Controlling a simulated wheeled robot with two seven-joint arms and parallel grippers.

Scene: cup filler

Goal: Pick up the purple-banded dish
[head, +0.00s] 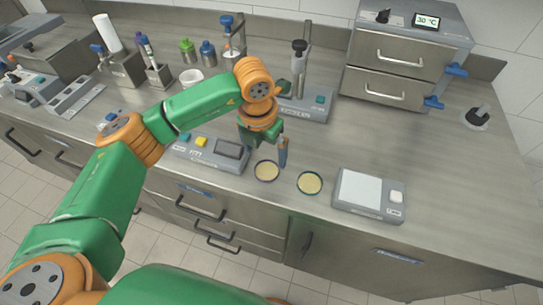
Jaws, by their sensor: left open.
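Two shallow round dishes with pale yellow contents and dark rims lie near the counter's front edge. The left dish (266,172) is nearly below my left gripper; the right dish (310,183) is a little to the right. The rims are too small for me to tell surely which band is purple. My left gripper (270,154) points down, open and empty, just behind and above the left dish. One finger shows clearly on its right side; the other is partly hidden. I cannot tell its exact height above the dish. My right gripper is out of view.
A grey device with a yellow button (201,142) stands left of the dishes, and a scale (370,193) stands to the right. A stand with a dark-topped column (299,100) is behind my gripper. A drawer unit (405,60) is at the back right.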

